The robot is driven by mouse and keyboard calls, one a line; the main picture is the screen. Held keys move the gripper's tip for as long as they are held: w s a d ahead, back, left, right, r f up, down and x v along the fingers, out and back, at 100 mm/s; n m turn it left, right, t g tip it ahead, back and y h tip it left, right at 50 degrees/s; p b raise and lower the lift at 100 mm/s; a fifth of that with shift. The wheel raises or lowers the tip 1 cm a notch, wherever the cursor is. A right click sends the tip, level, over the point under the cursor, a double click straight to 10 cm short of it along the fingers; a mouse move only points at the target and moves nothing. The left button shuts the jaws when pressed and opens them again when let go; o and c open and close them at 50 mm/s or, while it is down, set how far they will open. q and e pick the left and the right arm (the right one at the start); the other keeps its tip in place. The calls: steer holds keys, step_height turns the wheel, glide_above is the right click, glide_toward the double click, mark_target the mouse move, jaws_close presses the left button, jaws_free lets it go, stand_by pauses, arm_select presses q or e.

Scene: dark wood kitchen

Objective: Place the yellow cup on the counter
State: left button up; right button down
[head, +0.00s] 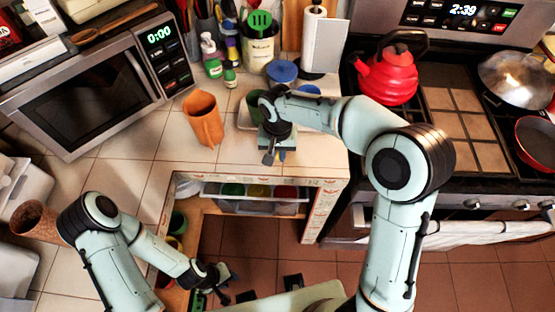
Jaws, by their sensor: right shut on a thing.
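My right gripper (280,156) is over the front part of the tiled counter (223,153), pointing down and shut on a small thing. Only a sliver of yellow shows there, apparently the yellow cup (283,153); the rest is hidden by the gripper. I cannot tell whether it touches the counter. My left gripper (222,284) is low in front of the cabinet, empty, with its fingers apart.
A tray (244,122) with a green cup (257,105) and a blue cup (308,89) sits behind my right gripper. An orange vase (204,120) stands left. Below, a clear bin (303,208) holds green, yellow and red items. A red kettle (391,77) is on the stove.

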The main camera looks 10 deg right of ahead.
mark_target(277, 167)
arm_select(q)
steer(key=shift+s+f, duration=0.15)
arm_select(e)
steer(key=shift+f, duration=1.8)
arm_select(q)
steer(key=shift+f, duration=0.1)
arm_select(e)
steer(key=shift+f, duration=0.1)
steer(key=c, duration=1.5)
jaws_free()
steer(key=shift+f, duration=0.15)
steer(key=o, duration=0.4)
arm_select(q)
steer(key=shift+s, duration=0.1)
arm_select(e)
steer(key=shift+r, duration=0.3)
arm_select(q)
steer(key=shift+w+r+p, duration=0.55)
steer(key=shift+w+r, duration=0.25)
steer(key=shift+r, duration=0.05)
arm_select(e)
step_height(277, 167, up, 12)
arm_select(q)
steer(key=shift+s, duration=0.1)
